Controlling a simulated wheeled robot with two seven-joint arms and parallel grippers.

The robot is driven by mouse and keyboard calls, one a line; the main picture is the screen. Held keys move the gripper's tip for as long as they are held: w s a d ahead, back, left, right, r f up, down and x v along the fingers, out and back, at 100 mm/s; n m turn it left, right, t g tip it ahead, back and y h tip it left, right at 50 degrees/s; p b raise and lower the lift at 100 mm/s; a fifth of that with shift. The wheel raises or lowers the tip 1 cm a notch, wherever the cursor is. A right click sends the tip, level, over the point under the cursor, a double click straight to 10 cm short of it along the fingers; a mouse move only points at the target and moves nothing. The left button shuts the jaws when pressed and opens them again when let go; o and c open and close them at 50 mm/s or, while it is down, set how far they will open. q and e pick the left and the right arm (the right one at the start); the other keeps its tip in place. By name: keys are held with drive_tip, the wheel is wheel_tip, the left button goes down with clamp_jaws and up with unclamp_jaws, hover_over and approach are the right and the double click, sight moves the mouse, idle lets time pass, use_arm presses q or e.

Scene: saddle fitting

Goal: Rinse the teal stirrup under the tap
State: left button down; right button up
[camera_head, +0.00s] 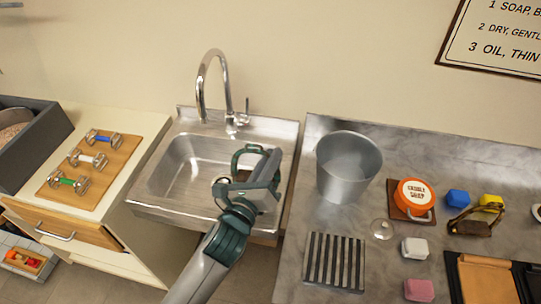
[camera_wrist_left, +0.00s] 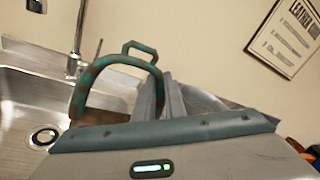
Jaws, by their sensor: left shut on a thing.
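The teal stirrup (camera_head: 236,157) is over the sink basin, in front of and below the tap (camera_head: 225,85). In the left wrist view the stirrup (camera_wrist_left: 118,62) is a teal arch with a small loop on top and brownish patches. My left gripper (camera_head: 256,172) is shut on it; its grey fingers (camera_wrist_left: 165,97) cover part of the stirrup. The metal sink (camera_head: 165,165) has a drain that shows in the left wrist view (camera_wrist_left: 44,137). I see no water stream from the spout. My right gripper is not in view.
Right of the sink stand a metal bucket (camera_head: 347,165), a striped rack (camera_head: 334,262), an orange saddle soap tin (camera_head: 414,195) and several small blocks. Left is a wooden board (camera_head: 108,165) with several metal pieces with coloured middles. The basin's left part is free.

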use_arm(q)
drive_tip(key=shift+w+a, duration=0.1)
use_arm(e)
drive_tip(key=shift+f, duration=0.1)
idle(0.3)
